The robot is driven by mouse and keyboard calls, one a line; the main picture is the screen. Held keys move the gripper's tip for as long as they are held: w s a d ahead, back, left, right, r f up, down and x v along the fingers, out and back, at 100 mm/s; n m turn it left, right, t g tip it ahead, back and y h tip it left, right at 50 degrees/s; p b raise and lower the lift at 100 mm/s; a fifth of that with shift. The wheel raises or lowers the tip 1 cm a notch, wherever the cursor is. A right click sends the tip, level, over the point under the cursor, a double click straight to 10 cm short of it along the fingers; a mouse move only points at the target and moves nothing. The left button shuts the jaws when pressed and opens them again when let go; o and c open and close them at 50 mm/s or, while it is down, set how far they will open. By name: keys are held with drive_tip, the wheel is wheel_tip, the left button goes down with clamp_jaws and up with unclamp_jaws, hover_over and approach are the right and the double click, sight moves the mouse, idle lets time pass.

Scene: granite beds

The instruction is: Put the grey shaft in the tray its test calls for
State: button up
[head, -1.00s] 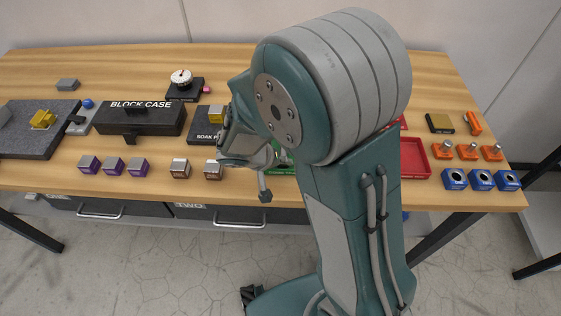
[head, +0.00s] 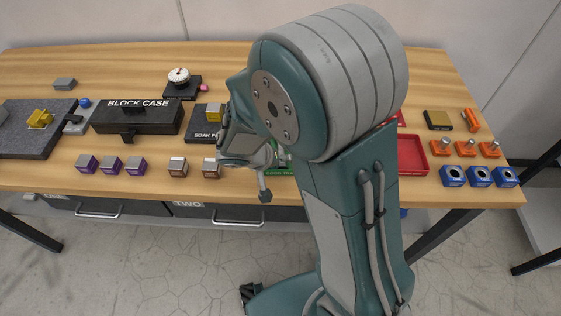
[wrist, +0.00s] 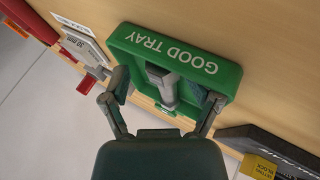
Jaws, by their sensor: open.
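In the wrist view the green tray marked GOOD TRAY (wrist: 232,78) lies below my gripper (wrist: 167,97). A grey shaft (wrist: 160,76) appears to lie inside that tray, between my two spread fingers. My gripper is open, with a gap on both sides of the shaft. In the head view my arm covers most of the green tray (head: 284,158) and hides the shaft. The red tray (head: 413,171) is to the right of my arm, partly hidden by it.
A black SOAK block (head: 203,138) stands left of my gripper, with the BLOCK CASE (head: 155,117) farther left. A dial gauge (head: 180,78) is behind. A label plate (wrist: 78,38) lies close to one finger. Blue holders (head: 479,177) stand at the right front edge.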

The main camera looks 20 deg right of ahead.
drive_tip(key=shift+a+r, duration=0.1)
drive_tip(key=shift+a, duration=0.1)
drive_tip(key=shift+a+r, duration=0.1)
drive_tip(key=shift+r, duration=0.15)
drive_tip(key=v, duration=1.1)
drive_tip(key=shift+s+r, duration=0.1)
drive_tip(key=s+d+r+n+t+y, duration=0.2)
drive_tip(key=s+d+r+t+y, duration=0.1)
drive_tip(key=s+d+r+y, duration=0.4)
drive_tip(key=shift+s+d+r, duration=0.95)
drive_tip(key=shift+s+r, duration=1.35)
drive_tip(key=shift+s, duration=0.65)
